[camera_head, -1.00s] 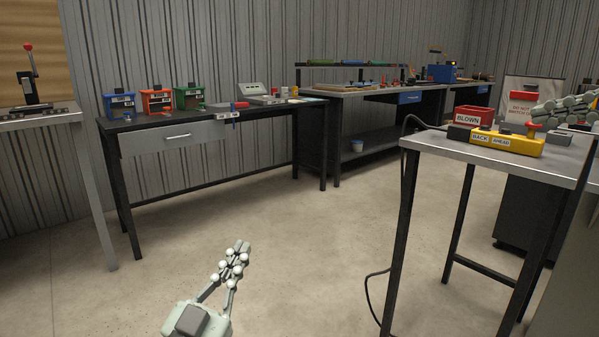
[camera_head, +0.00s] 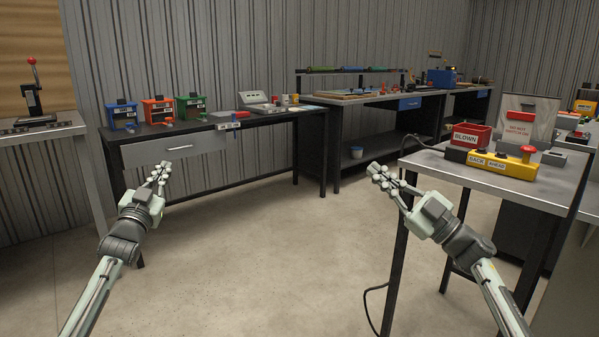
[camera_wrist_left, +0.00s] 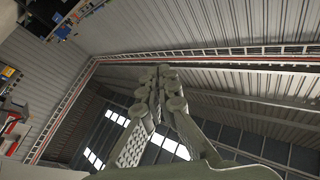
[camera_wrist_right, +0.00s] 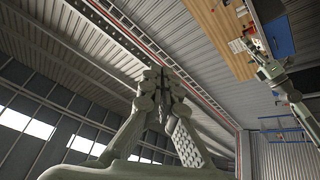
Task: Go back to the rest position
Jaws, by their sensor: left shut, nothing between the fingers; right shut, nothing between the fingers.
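My left gripper (camera_head: 159,176) is raised in front of the drawer bench in the head view, shut and empty. It also shows shut in the left wrist view (camera_wrist_left: 163,80), with the walls and roof behind it. My right gripper (camera_head: 376,172) is raised just left of the small metal table (camera_head: 560,184) in the head view, shut and empty. It shows shut in the right wrist view (camera_wrist_right: 158,82), with nothing between its fingers. Both forearms come up from the bottom of the head view.
The small table carries a yellow button box (camera_head: 503,165) and a red bin (camera_head: 470,136) marked BLOWN. A drawer bench (camera_head: 270,121) with blue, orange and green bins stands behind my left gripper. A lever press (camera_head: 33,95) stands at far left. The middle floor is clear.

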